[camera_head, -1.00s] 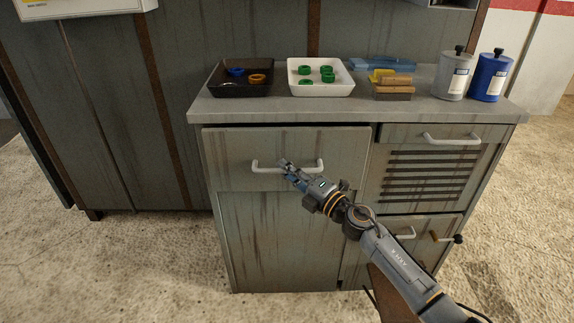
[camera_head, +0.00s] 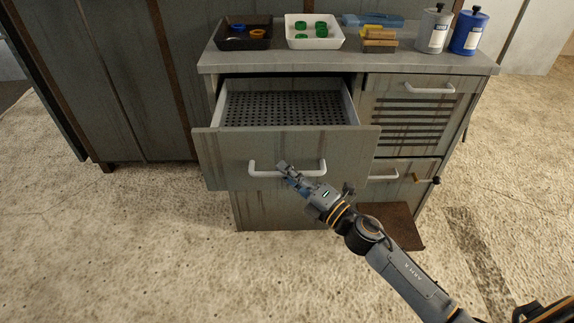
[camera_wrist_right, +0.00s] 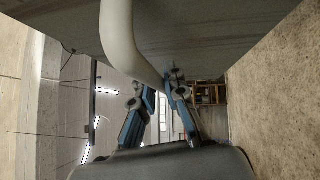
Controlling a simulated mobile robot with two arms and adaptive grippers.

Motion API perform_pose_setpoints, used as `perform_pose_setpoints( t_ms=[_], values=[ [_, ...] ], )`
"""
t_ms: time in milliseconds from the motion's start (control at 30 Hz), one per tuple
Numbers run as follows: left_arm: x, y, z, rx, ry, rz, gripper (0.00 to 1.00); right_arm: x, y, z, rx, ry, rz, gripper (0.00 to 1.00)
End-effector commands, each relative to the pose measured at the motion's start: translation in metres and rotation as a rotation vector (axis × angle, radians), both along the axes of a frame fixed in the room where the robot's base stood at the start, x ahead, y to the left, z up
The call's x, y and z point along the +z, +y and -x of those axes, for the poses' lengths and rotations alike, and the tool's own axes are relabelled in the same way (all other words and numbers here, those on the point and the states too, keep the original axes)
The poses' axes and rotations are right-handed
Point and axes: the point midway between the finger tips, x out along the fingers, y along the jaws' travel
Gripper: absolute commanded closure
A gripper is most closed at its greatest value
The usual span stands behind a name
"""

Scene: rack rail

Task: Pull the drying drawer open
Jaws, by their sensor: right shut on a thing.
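The drying drawer (camera_head: 230,150) is the upper left drawer of the grey cabinet and stands well out from it. Its inside shows an empty perforated dark floor (camera_head: 285,108). Its white bar handle (camera_head: 310,172) runs across the front. My right gripper (camera_head: 284,168) is shut on the handle, near its middle. In the right wrist view the white handle (camera_wrist_right: 118,35) passes beside the blue-sided fingers (camera_wrist_right: 155,100), below the drawer front. My left gripper is not in view.
On the cabinet top (camera_head: 270,61) stand a black tray (camera_head: 243,45) and a white tray (camera_head: 315,44) with rings, wooden blocks (camera_head: 379,42), a grey canister (camera_head: 434,30) and a blue canister (camera_head: 468,32). A brown panel (camera_head: 395,222) lies low at right. Floor in front is clear.

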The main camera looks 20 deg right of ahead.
Motion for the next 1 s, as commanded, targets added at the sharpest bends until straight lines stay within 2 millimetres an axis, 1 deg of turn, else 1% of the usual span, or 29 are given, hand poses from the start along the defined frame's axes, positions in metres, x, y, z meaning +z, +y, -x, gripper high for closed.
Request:
perform_pose_setpoints(
  t_ms=[400, 433, 467, 500, 533, 567, 767, 867, 1000],
  values=[
    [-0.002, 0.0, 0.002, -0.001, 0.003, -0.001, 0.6, -0.001, 0.0, 0.002, -0.001, 0.001, -0.001, 1.0],
    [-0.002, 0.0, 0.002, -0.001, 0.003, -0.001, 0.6, -0.001, 0.0, 0.002, -0.001, 0.001, -0.001, 0.86],
    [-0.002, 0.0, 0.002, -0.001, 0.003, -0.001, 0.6, -0.001, 0.0, 0.002, -0.001, 0.001, -0.001, 0.8],
    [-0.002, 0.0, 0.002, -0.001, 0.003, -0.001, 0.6, -0.001, 0.0, 0.002, -0.001, 0.001, -0.001, 0.72],
    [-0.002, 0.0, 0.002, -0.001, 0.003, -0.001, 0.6, 0.0, 0.0, 0.002, -0.001, 0.001, -0.001, 0.66],
    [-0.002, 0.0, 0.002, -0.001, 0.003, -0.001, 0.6, 0.0, 0.0, 0.002, -0.001, 0.001, -0.001, 0.64],
    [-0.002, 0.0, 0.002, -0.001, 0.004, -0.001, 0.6, 0.0, 0.0, 0.002, -0.001, 0.0, 0.0, 0.64],
    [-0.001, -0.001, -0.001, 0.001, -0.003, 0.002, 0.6, 0.0, 0.0, 0.003, -0.001, 0.0, -0.001, 0.64],
    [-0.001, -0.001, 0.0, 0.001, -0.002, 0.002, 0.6, -0.003, -0.006, 0.014, -0.001, 0.003, -0.001, 0.64]
  ],
)
